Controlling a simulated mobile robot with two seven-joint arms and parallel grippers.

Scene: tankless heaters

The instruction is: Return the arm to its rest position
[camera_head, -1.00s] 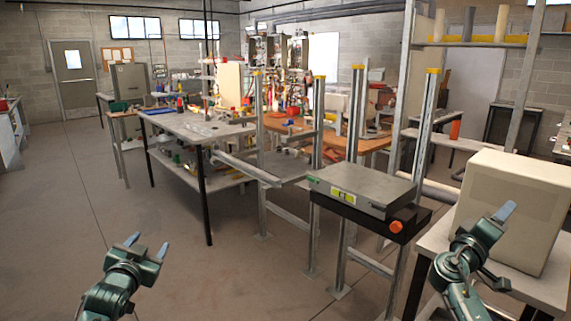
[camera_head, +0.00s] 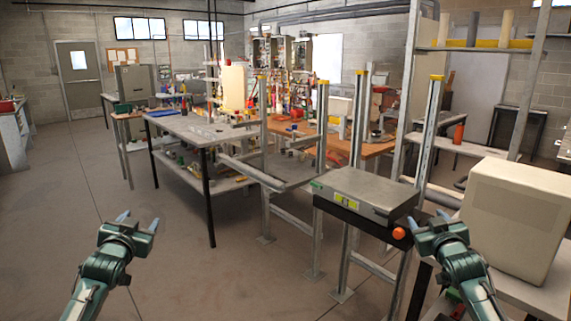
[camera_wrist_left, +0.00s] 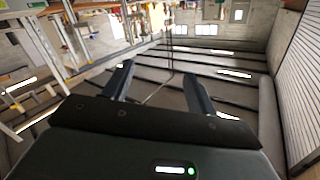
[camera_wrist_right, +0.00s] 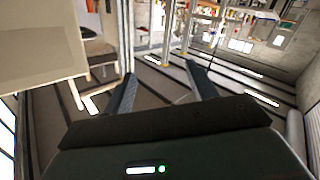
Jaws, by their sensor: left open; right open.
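My left gripper (camera_head: 138,220) is at the lower left of the head view, open and empty, held up over bare floor. In the left wrist view its two fingers (camera_wrist_left: 158,85) stand apart with nothing between them. My right gripper (camera_head: 430,216) is at the lower right of the head view, open and empty, in front of the gap between the grey flat unit and the beige box. In the right wrist view its fingers (camera_wrist_right: 160,85) are spread with only floor and distant furniture beyond. Both arms point forward at similar heights.
A grey flat unit (camera_head: 362,192) with an orange knob (camera_head: 398,233) sits on a metal stand just left of my right gripper. A beige box (camera_head: 512,218) stands on a table at the right. A cluttered workbench (camera_head: 185,125) stands ahead. Floor (camera_head: 60,190) at the left is clear.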

